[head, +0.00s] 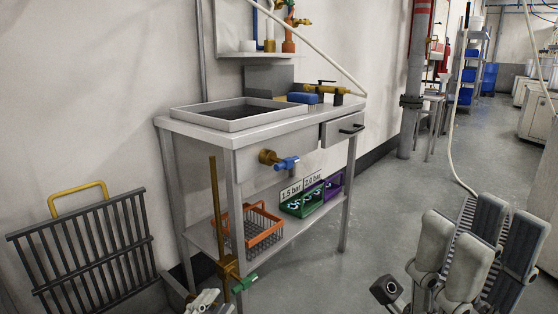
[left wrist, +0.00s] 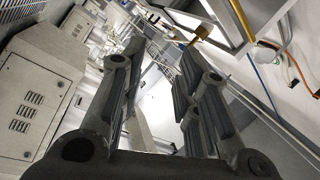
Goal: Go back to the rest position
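My right gripper (head: 478,245) fills the lower right of the head view. Its grey fingers point up over the floor and stand apart, with ribbed pads showing and nothing between them. A small pale part at the bottom edge of the head view looks like the tip of my left gripper (head: 205,300), close to a brass pipe (head: 214,200); the rest is out of frame. In the left wrist view the two dark fingers of my left gripper (left wrist: 155,90) are spread wide, with no object between them.
A grey bench (head: 290,127) against the wall bears a shallow tray (head: 225,122). Its lower shelf holds an orange basket (head: 250,230) and green and purple bins. A dark rack (head: 85,250) stands at left.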

